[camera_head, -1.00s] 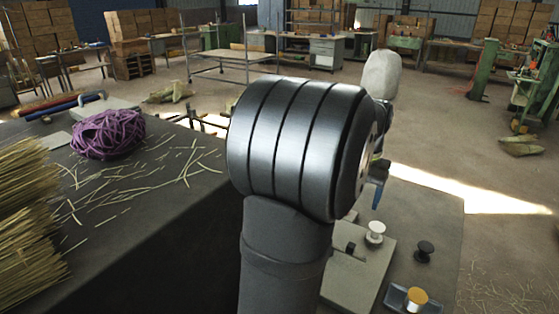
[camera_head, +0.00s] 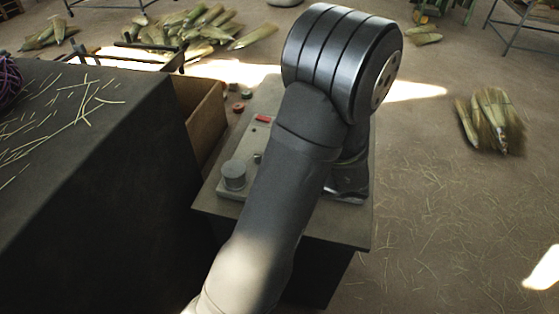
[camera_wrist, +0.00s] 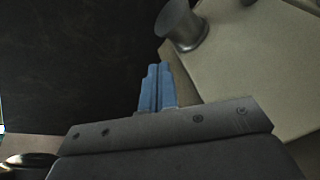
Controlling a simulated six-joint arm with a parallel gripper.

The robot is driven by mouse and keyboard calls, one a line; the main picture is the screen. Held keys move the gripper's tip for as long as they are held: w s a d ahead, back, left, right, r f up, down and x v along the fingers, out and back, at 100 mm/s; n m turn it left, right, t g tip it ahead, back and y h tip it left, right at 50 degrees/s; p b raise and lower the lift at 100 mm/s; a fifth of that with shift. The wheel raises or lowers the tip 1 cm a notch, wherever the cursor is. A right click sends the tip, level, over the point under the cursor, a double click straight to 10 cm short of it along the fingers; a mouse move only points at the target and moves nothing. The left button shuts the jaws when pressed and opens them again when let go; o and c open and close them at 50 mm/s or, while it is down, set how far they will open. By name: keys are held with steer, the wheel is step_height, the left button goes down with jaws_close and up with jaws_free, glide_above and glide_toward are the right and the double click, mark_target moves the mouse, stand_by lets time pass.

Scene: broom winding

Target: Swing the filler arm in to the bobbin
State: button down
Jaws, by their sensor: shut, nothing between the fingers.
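A grey, spool-shaped piece (camera_head: 233,176), likely the bobbin, stands on a pale base plate (camera_head: 238,150) on the small table. It also shows at the top of the wrist view (camera_wrist: 181,24), just beyond and right of my fingertips, apart from them. The pale plate (camera_wrist: 260,70) fills the right of that view. My gripper (camera_wrist: 157,70) has blue fingers that are shut together with nothing between them. In the head view my arm hides the gripper and part of the plate. I cannot make out the filler arm for certain. A small dark post (camera_head: 257,158) stands beside the spool.
A red piece (camera_head: 263,118) lies on the plate's far part. A dark bench (camera_head: 95,190) with loose straw stands close on the left, a brown box (camera_head: 203,120) between it and the table. Bundles (camera_head: 490,120) lie on the floor to the right.

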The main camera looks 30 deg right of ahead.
steer(key=s+d+m+t+h, duration=0.1)
steer(key=s+m+t+h, duration=0.1)
steer(key=m, duration=0.4)
steer(key=s+d+f+m+t+h, duration=0.1)
steer(key=s+m+t+h, duration=0.1)
steer(key=m, duration=0.5)
steer(key=s+d+f+m+t+h, duration=0.1)
steer(key=m+t+h, duration=0.2)
steer(key=m+h, duration=0.3)
steer(key=shift+s+d+m+t, duration=0.2)
steer(key=shift+s+m+t, duration=0.1)
steer(key=shift+s, duration=0.1)
steer(key=w, duration=0.9)
steer(key=shift+w, duration=0.35)
steer(key=shift+w+d, duration=1.05)
steer(key=shift+w, duration=0.2)
steer(key=shift+w+d, duration=0.35)
steer(key=shift+d, duration=0.05)
steer(key=shift+d, duration=0.1)
